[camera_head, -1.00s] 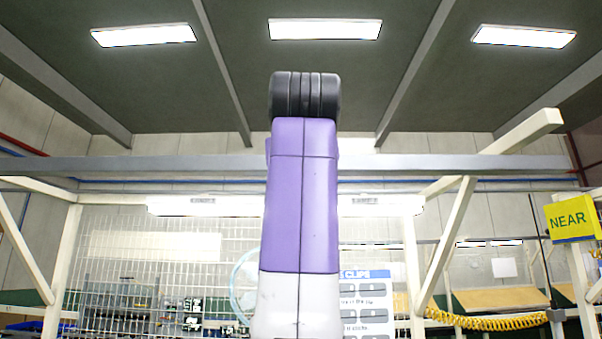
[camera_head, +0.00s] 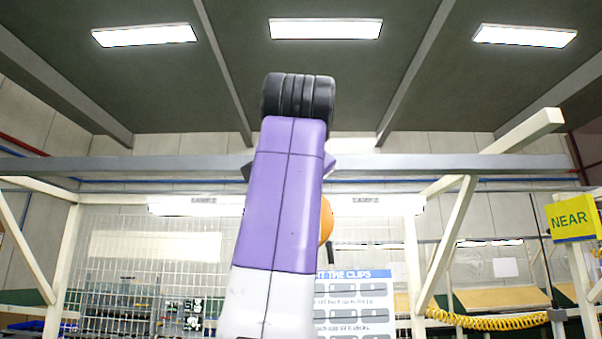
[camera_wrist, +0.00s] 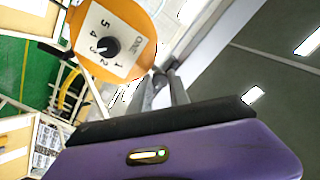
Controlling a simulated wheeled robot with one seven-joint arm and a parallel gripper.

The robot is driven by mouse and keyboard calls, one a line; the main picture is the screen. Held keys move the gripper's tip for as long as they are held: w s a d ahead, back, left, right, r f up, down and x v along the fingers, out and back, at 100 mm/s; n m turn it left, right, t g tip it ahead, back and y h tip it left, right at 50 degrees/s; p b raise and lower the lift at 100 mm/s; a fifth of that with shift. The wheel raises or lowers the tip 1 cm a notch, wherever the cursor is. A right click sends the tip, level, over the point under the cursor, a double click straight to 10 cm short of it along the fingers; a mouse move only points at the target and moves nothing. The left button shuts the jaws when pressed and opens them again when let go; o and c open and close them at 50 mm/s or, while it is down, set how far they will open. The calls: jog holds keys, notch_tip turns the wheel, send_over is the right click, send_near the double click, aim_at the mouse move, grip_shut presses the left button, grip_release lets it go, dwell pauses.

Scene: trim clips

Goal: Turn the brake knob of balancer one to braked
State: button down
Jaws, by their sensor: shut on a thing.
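Balancer one is an orange round housing (camera_wrist: 150,22) in the wrist view, with a white plate marked ONE (camera_wrist: 128,35) and numbers 1 to 5 around a black dial knob (camera_wrist: 108,47). In the head view an orange bit of it (camera_head: 326,222) shows behind my arm. My gripper (camera_wrist: 168,76) is at the housing's edge, away from the numbered dial. Its fingers are shut on a small dark piece there, which looks like the brake knob (camera_wrist: 173,65); it is mostly hidden and its setting cannot be read. In the head view my arm hides the gripper.
A pale frame with a grey crossbeam (camera_head: 450,162) spans the head view. A lamp bar (camera_head: 380,205) hangs behind my arm. A poster about clips (camera_head: 355,290) stands lower right of it. A yellow NEAR sign (camera_head: 572,219) and coiled yellow hose (camera_head: 490,321) are at the right.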

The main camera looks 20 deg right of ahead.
jog(key=shift+m, duration=0.5)
jog(key=c, duration=1.2)
grip_release()
jog(key=shift+c, duration=0.2)
jog(key=b+v, duration=0.3)
jog(key=v, duration=0.5)
